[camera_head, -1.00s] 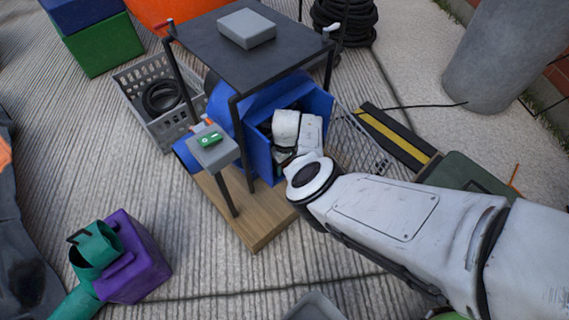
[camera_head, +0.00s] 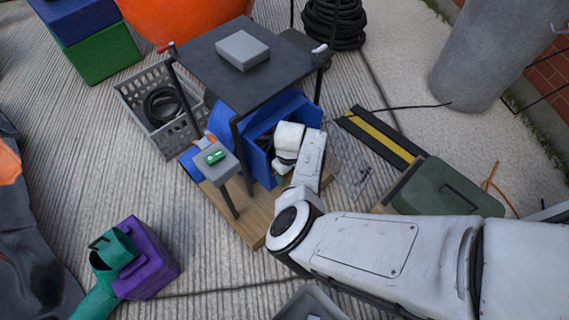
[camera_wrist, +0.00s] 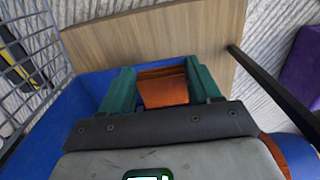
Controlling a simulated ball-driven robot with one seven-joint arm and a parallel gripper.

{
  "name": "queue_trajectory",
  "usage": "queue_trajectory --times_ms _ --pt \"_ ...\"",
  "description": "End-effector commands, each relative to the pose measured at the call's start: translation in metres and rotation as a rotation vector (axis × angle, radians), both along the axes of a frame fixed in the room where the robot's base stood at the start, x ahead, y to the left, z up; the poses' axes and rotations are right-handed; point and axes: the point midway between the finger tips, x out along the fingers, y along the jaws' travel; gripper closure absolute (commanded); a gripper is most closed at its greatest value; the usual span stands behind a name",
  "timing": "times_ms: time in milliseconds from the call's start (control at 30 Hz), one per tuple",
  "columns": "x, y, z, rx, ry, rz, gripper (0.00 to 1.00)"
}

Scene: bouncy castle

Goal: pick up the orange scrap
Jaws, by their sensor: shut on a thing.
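The orange scrap (camera_wrist: 163,87) is a rust-orange piece between the two teal fingers of my gripper (camera_wrist: 160,78) in the wrist view. My gripper is shut on it, with a finger at each side. The blue housing (camera_wrist: 82,98) lies beneath and around the fingers, and the wooden base board (camera_wrist: 150,38) is beyond them. In the head view my wrist is at the open front of the blue housing (camera_head: 258,160), under the dark table. The scrap cannot be made out there. Another orange patch (camera_wrist: 274,150) shows at the lower right of the wrist view, partly hidden.
The dark table top (camera_head: 240,72) and its legs stand over the housing. A grey post box with a green switch (camera_head: 215,158) stands in front. A grey crate (camera_head: 130,92) is left, a dark green box (camera_head: 445,190) right.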

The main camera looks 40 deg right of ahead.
Motion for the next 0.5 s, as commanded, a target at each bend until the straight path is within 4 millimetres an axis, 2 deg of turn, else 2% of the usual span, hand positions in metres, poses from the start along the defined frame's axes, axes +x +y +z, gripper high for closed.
queue_trajectory --times_ms 33,100,500 --pt "-0.007 0.003 0.009 -0.003 0.002 0.002 0.66" --pt "-0.016 0.007 0.014 -0.001 0.001 0.002 0.66" --pt "-0.055 0.023 0.030 0.000 -0.001 0.000 0.66"
